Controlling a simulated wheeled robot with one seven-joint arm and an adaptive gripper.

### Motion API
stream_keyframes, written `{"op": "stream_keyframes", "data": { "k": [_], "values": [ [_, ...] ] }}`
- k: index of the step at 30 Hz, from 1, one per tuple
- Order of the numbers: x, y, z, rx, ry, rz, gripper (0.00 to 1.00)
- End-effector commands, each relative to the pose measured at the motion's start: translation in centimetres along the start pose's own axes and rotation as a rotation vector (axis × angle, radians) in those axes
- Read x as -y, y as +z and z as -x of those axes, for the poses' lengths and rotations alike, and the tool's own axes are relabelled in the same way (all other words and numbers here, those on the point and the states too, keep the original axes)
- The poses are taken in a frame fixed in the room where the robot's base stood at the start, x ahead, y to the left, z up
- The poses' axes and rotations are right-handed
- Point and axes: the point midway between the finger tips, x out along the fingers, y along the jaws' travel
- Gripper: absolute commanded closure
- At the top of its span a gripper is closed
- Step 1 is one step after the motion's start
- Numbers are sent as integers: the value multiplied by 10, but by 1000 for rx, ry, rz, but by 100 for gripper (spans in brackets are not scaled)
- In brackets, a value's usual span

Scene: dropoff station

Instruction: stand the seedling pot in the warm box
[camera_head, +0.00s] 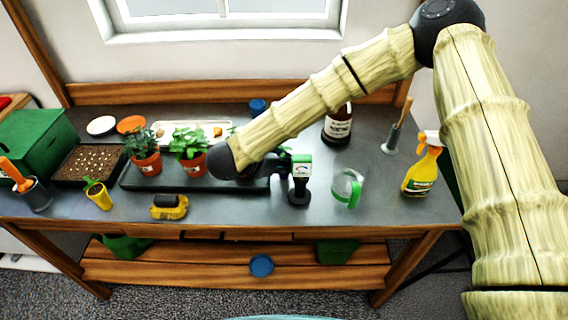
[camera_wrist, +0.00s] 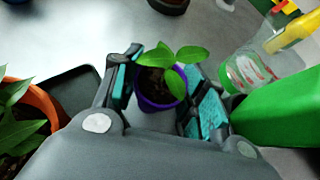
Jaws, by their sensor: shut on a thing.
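My gripper (camera_wrist: 166,90) is shut on a small purple seedling pot (camera_wrist: 150,103) in the wrist view. A finger with a teal pad is on each side of it. The pot holds dark soil and a seedling with several green leaves. In the head view, my gripper (camera_head: 272,166) is over the middle of the bench; the purple pot is mostly hidden there. A green box (camera_head: 38,143) stands at the bench's left end, far from my gripper; I cannot tell whether it is the warm box. A yellow pot with a seedling (camera_head: 99,194) stands nearer that box.
A green-and-black device (camera_head: 300,168) stands close right of my gripper, with a clear jug (camera_head: 347,188) and yellow spray bottle (camera_head: 421,172) further right. Potted plants (camera_head: 146,163) on a dark tray, a seed tray (camera_head: 88,163) and a yellow tool (camera_head: 169,207) lie to the left.

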Motion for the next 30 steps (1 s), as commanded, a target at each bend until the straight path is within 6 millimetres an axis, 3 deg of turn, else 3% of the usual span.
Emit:
{"op": "stream_keyframes", "data": {
  "k": [6,21,30],
  "values": [
    [0,16,18,0,4,1,87],
    [17,-40,118,1,3,3,87],
    [22,-55,149,0,1,1,87]
  ]
}}
